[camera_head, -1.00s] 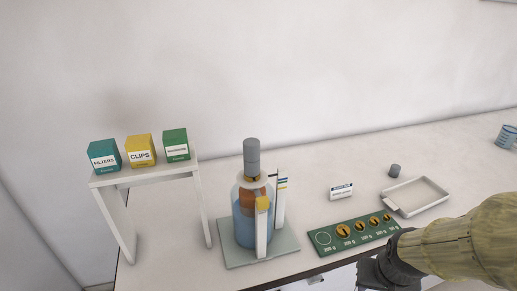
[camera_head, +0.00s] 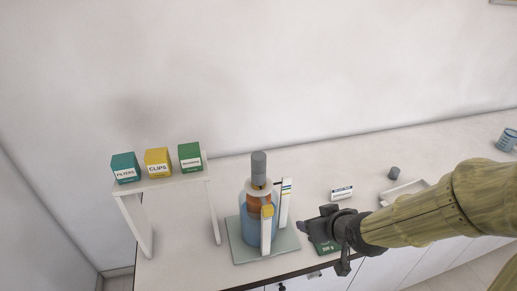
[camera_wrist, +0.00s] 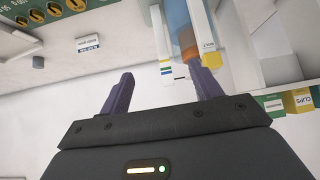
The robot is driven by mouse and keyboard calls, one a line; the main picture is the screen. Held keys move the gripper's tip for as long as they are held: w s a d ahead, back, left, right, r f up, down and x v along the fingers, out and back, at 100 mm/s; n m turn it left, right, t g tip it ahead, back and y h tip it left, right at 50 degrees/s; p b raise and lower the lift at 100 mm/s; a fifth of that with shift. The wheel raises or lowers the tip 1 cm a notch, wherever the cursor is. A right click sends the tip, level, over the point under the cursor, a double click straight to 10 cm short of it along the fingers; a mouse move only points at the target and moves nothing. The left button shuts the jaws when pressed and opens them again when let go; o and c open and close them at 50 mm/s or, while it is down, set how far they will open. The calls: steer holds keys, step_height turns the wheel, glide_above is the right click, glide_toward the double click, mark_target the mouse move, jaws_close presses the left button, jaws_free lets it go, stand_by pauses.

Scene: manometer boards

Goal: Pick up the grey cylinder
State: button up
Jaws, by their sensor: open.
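A tall grey cylinder (camera_head: 259,168) stands upright on top of the blue-filled bottle (camera_head: 249,229) in the manometer set-up. A smaller grey cylinder (camera_head: 394,173) stands on the counter at the right, close to the white tray; it also shows at the left of the wrist view (camera_wrist: 38,62). My gripper (camera_head: 304,228) is open and empty, to the right of the bottle and lower in the picture than the tall cylinder. In the wrist view the two fingers (camera_wrist: 162,80) stand apart with nothing between them. I cannot make out the tall cylinder in the wrist view.
A white stand (camera_head: 165,184) at the left holds teal, yellow and green boxes. A small sign (camera_head: 342,193) stands behind my gripper. A blue cup (camera_head: 507,139) is at far right.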

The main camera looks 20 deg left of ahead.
steer(key=a+r+n+t+y+p, duration=0.2)
steer(key=a+r+y, duration=0.3)
steer(key=r, duration=0.8)
steer(key=shift+a+n+p, duration=0.3)
steer(key=shift+a+p, duration=0.5)
steer(key=shift+a, duration=0.4)
steer(key=shift+w+f, duration=0.1)
steer(key=shift+w, duration=0.1)
glide_toward(261, 161)
steer(key=shift+x, duration=3.65)
